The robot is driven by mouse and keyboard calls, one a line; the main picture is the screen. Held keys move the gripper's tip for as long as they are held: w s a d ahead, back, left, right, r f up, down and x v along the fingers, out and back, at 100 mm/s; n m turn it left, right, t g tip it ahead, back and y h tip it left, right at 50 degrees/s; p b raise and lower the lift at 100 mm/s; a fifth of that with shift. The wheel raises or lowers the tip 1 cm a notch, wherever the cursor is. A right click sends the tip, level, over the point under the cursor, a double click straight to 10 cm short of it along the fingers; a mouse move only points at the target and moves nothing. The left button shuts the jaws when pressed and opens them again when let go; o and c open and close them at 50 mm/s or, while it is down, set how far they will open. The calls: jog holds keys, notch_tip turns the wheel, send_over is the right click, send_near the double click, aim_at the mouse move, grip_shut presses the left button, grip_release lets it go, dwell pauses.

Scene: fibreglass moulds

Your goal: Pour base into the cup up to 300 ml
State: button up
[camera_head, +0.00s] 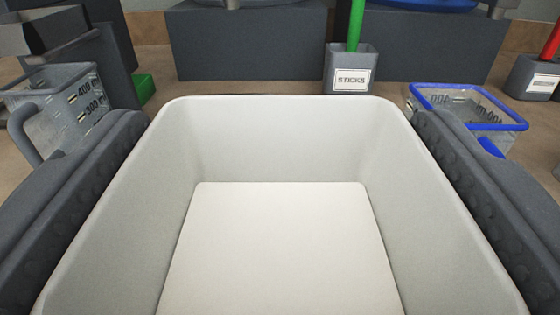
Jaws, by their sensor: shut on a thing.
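My gripper (278,118) is shut on a large white tub (280,130), one dark ribbed finger against each side wall. I look down into the tub. Its bottom shows a flat, pale surface; I cannot tell whether that is liquid base or the bare floor. A clear measuring cup with a grey rim and handle (62,118) stands at the left, beyond the left finger, with 400 and 300 marks showing. A clear measuring cup with a blue rim and handle (468,97) stands at the right, partly hidden by the right finger. I cannot see the level in either cup.
A grey holder labelled STICKS (350,70) with a green stick stands just beyond the tub. Another grey holder (530,78) with a red stick is at the far right. Dark blocks (250,45) line the back. A green object (144,88) is at the left.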

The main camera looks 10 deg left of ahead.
jog(key=shift+w+r+p, duration=0.1)
jog(key=shift+r+p, duration=0.3)
jog(key=w+d+r+m+h+p, duration=0.3)
jog(key=w+r+h+p, duration=0.1)
jog(key=w+p, duration=0.6)
jog(key=w+d+r+m+h+p, duration=0.3)
jog(key=w+h+p, duration=0.2)
jog(key=w+p, duration=0.5)
jog(key=shift+d+r+p, duration=0.25)
jog(key=shift+r+p, duration=0.1)
jog(key=shift+p, duration=2.8)
jog(key=shift+s+d+r+m+b, duration=0.1)
jog(key=shift+r+m+b, duration=0.15)
jog(key=shift+m+b, duration=1.25)
jog(key=shift+d+f+m+b, duration=0.15)
jog(key=shift+f+m+b, duration=0.15)
jog(key=shift+b, duration=1.7)
jog(key=shift+s+d+f+m+h+b, duration=0.1)
jog(key=shift+d+f+m+b, duration=0.2)
jog(key=shift+m+b, duration=0.7)
jog(key=shift+s+d+f+m+h+b, duration=0.1)
jog(key=shift+f+m+b, duration=0.3)
jog(key=shift+b, duration=1.35)
jog(key=shift+d+f+m+h+b, duration=0.15)
jog(key=shift+f+m+b, duration=0.35)
jog(key=shift+b, duration=0.85)
jog(key=shift+d+f+m+b, duration=0.2)
jog(key=shift+f+m+b, duration=0.75)
jog(key=shift+b, duration=1.1)
